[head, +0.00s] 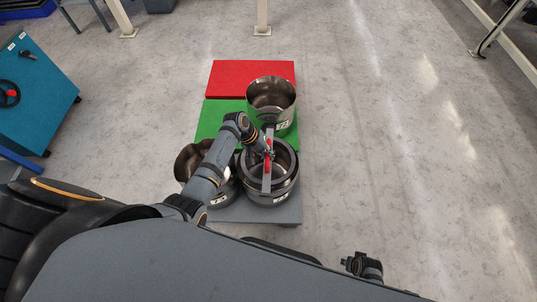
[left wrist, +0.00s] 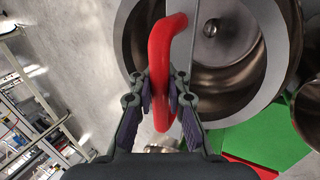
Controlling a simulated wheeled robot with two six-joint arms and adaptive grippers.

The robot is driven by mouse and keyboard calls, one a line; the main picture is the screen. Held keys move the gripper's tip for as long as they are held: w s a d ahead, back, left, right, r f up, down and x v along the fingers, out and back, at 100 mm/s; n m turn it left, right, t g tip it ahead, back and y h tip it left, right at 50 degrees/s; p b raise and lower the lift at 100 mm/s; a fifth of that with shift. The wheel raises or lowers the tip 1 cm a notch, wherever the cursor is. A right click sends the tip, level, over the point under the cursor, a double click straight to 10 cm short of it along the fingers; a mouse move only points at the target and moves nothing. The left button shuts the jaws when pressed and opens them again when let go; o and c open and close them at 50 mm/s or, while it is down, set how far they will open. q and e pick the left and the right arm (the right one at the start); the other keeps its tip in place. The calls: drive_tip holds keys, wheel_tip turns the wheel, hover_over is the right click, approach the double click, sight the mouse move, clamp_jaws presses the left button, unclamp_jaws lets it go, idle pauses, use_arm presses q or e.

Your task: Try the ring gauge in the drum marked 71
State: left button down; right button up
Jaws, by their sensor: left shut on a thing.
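My left gripper (head: 267,152) is shut on the red handle of the ring gauge, a flat grey ring with a bar (head: 267,183) across it. The red handle (left wrist: 162,60) stands between the fingers in the left wrist view. The ring is over the mouth of the front right metal drum (head: 273,198); I cannot tell whether it touches the rim. A second drum (head: 190,158) stands front left, partly behind my arm, and a third drum (head: 271,92) stands behind. Their labels are too small to read surely. My right gripper (head: 362,265) is low right, apart from the drums.
The drums stand on a low platform with a red panel (head: 252,76), a green panel (head: 215,116) and a grey panel (head: 238,214). A teal cabinet (head: 38,85) is at left. White posts stand at the back. The floor at right is clear.

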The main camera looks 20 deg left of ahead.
use_arm(q)
drive_tip(key=shift+w+r, duration=0.1)
use_arm(e)
drive_tip(key=shift+s, duration=0.25)
use_arm(q)
drive_tip(key=c, duration=1.2)
unclamp_jaws()
use_arm(e)
drive_tip(key=shift+a+f, duration=0.1)
drive_tip(key=shift+a, duration=0.1)
